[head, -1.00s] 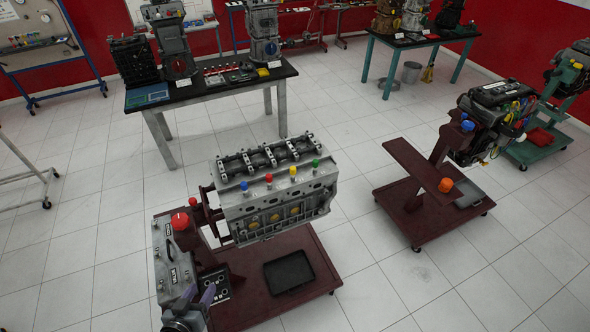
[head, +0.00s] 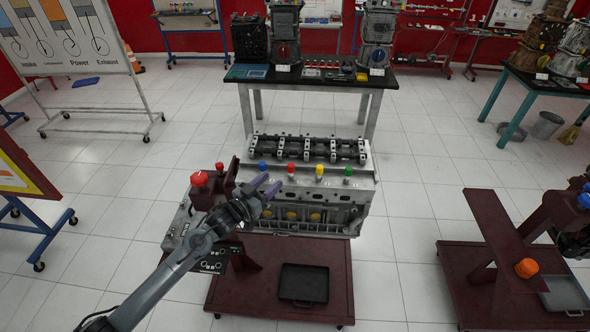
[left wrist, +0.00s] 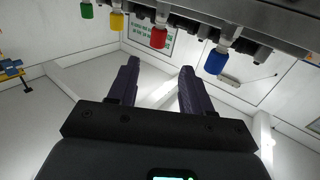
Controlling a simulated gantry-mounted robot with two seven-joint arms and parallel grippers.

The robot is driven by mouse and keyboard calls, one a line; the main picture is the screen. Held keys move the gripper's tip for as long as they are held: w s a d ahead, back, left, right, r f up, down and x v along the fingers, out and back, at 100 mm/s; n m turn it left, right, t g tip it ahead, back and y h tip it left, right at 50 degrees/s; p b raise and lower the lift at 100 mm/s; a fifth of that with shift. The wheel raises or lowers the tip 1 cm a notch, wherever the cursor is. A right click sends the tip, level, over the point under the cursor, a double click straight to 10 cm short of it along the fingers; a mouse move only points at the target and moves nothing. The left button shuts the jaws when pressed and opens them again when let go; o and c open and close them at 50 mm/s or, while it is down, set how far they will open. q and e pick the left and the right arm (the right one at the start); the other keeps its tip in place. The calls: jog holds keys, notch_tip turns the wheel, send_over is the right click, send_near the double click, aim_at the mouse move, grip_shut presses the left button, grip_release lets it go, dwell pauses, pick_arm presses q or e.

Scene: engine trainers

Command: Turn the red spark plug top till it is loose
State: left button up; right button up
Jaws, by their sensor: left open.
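The red spark plug top (head: 291,168) stands in the row along the engine block (head: 310,190), between the blue top (head: 262,166) and the yellow top (head: 319,169). A green top (head: 347,171) is at the right end. My left gripper (head: 266,185) is open and empty, in front of the block's left part, with its purple fingers apart from the plugs. In the left wrist view the red top (left wrist: 158,38) shows beyond the open fingers (left wrist: 160,66), nearly in line with the gap between them. The blue top (left wrist: 215,61) is right of it there. My right gripper is out of view.
A control box with a large red knob (head: 199,179) is left of the block, near my left arm. The maroon stand (head: 335,255) below carries a black tray (head: 304,284). A second maroon stand (head: 450,255) is at the right. A workbench (head: 330,82) stands behind.

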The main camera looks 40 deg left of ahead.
aim_at(289, 168)
pick_arm(q)
jog(key=w, duration=0.9)
jog(key=shift+w+d+p, duration=0.1)
jog(key=shift+d+p, duration=0.25)
jog(key=shift+p, duration=0.05)
jog(key=shift+w, duration=0.7)
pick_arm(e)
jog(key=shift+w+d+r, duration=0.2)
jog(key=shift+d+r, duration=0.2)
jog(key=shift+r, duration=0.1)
pick_arm(q)
jog(key=shift+c, duration=0.3)
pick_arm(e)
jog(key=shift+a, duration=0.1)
pick_arm(q)
grip_shut()
